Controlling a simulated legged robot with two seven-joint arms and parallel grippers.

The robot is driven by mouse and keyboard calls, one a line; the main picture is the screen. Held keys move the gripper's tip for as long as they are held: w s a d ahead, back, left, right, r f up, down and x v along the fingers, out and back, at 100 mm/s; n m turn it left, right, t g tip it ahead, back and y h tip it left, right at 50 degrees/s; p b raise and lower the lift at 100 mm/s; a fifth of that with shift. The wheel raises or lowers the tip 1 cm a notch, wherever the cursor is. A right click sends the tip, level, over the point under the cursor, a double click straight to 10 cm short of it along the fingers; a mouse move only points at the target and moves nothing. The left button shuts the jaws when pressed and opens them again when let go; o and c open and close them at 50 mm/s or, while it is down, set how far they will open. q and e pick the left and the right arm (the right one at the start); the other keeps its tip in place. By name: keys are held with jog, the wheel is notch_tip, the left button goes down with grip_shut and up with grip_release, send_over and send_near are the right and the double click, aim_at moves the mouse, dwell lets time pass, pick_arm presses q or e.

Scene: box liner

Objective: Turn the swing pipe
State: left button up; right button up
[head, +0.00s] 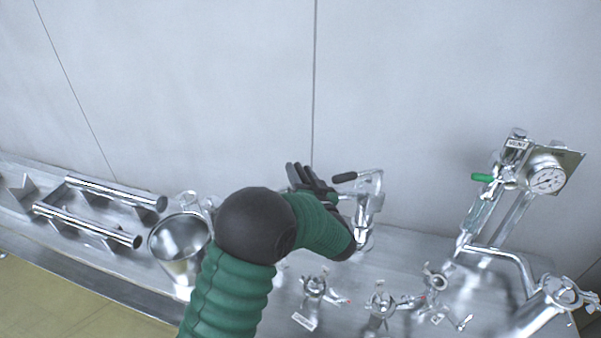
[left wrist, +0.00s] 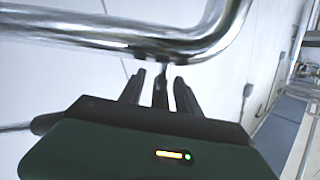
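A shiny bent metal pipe (head: 375,188) with a black handle (head: 344,177) stands near the middle of the bench; I take it for the swing pipe. My left gripper (head: 308,175) is just left of it, by the wall, with its dark fingers pointing up and left. In the left wrist view, the straight, spread fingers (left wrist: 160,88) are just below a bent chrome pipe (left wrist: 150,48). My green left forearm hides part of the bench. My right gripper is out of view.
A metal bucket (head: 180,243) and a rack with two tubes (head: 100,210) are at the left. Valves and clamps (head: 380,300) line the front. A gauge (head: 546,180) with a green-handled valve and bent piping stands at right. A pale wall is behind.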

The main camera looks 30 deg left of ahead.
pick_arm(q)
jog(key=b+v, duration=0.3)
jog(key=v, duration=1.4)
jog(key=shift+b, duration=0.35)
jog(key=shift+w+f, duration=0.1)
jog(key=shift+w, duration=0.1)
